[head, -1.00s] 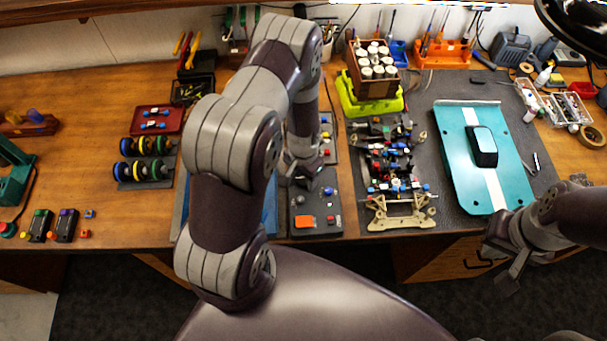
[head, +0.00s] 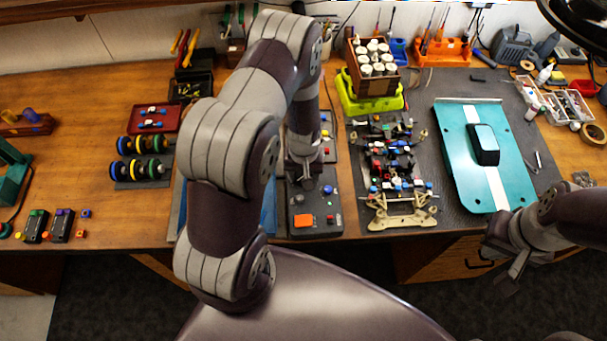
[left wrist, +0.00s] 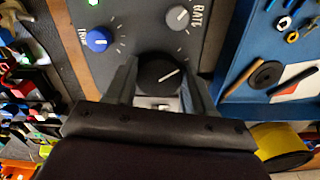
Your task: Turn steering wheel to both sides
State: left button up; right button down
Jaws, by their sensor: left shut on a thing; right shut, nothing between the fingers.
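A dark control box (head: 316,222) lies on the bench in the head view, with an orange patch, a red button and a blue knob. In the left wrist view its panel (left wrist: 138,30) shows a black round knob (left wrist: 160,72) with a white pointer line, taken to be the steering wheel. My left gripper (left wrist: 157,77) is shut on this black knob, one finger on each side; in the head view the gripper mostly hides it. The car chassis (head: 392,165) stands to the right of the box. My right gripper (head: 508,280) is shut and empty near the bench's front edge.
A blue TRIM knob (left wrist: 99,39) and a grey RATE knob (left wrist: 178,17) sit close to my left fingers. The teal car body (head: 462,165) lies right of the chassis. A blue tray (left wrist: 250,65) with tools flanks the box.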

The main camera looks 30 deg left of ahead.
pick_arm(q)
jog(key=shift+w+n, duration=0.1)
jog(key=shift+n, duration=0.9)
